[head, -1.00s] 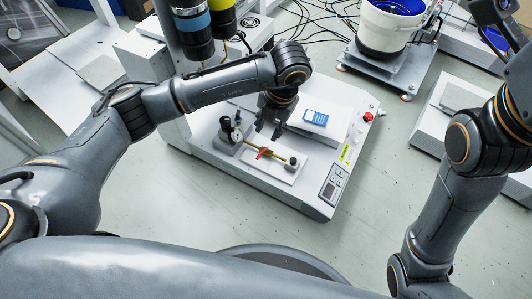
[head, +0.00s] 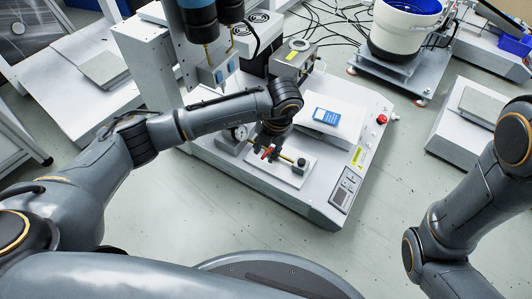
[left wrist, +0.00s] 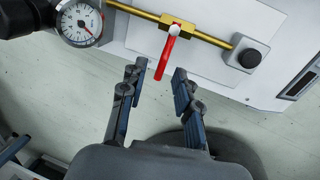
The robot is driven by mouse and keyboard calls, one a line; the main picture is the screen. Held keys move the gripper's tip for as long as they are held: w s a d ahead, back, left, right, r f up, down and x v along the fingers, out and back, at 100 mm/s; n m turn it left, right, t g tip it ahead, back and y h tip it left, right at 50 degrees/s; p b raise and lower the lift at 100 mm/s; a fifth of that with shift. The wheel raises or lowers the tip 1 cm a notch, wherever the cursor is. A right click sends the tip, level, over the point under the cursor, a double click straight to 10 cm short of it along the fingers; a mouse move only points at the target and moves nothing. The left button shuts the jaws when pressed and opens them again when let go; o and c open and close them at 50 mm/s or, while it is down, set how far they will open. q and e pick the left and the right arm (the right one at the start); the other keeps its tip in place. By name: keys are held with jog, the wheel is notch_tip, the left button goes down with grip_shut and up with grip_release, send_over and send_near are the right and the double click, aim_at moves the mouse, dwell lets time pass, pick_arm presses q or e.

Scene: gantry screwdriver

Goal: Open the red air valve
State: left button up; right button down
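The red air valve (left wrist: 167,52) is a red lever on a brass pipe (left wrist: 205,36). In the left wrist view it points down and slightly left from its pivot, roughly across the pipe. In the head view the red lever (head: 271,153) shows small at my left gripper (head: 268,154). My left gripper (left wrist: 154,82) is open, its two fingers on either side of the lever's lower end, with gaps visible on both sides. My right gripper is outside the head view; only part of that arm shows.
A pressure gauge (left wrist: 80,22) sits at the pipe's left end and a black knob block (left wrist: 249,57) at its right. A red button (head: 381,119), a blue-and-white card (head: 326,116) and a control panel (head: 345,190) are on the machine. Screwdriver units (head: 215,60) hang above.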

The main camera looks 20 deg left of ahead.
pick_arm(q)
grip_shut()
dwell(0.3)
